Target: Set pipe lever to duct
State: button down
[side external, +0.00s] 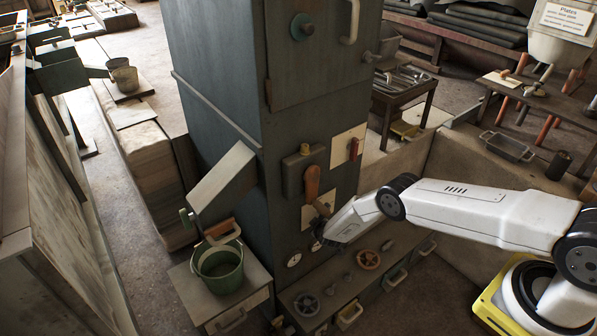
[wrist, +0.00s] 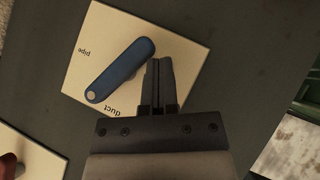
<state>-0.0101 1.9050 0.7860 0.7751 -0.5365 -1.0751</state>
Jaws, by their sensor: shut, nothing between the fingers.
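In the wrist view, a blue lever (wrist: 121,70) lies slantwise across a cream plate (wrist: 190,25). The plate carries the words "pipe" at its left and "duct" at its lower edge. The lever's lower-left end, with a pale round spot, is close to "duct"; its other end is at the upper right. My gripper (wrist: 159,62) is shut and empty, its fingertips over the plate just right of the lever's upper-right end. I cannot tell whether they touch. In the side view my gripper (side external: 322,232) is at the dark cabinet's front; the blue lever cannot be made out there.
The tall dark cabinet (side external: 215,80) also bears an orange-brown handle (side external: 312,183) and a red lever (side external: 354,150). A low shelf (side external: 345,285) with several valve wheels lies below my gripper. A green bucket (side external: 218,268) stands at the left. Another cream plate (wrist: 45,165) shows in the wrist view.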

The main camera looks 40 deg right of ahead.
jog(key=shift+d+f, duration=0.45)
jog(key=shift+f, duration=0.45)
dwell(1.8)
jog(key=s+a+r, duration=0.1)
jog(key=s+a, duration=0.6)
jog(key=a, duration=0.4)
jog(key=shift+r, duration=0.25)
dwell(0.4)
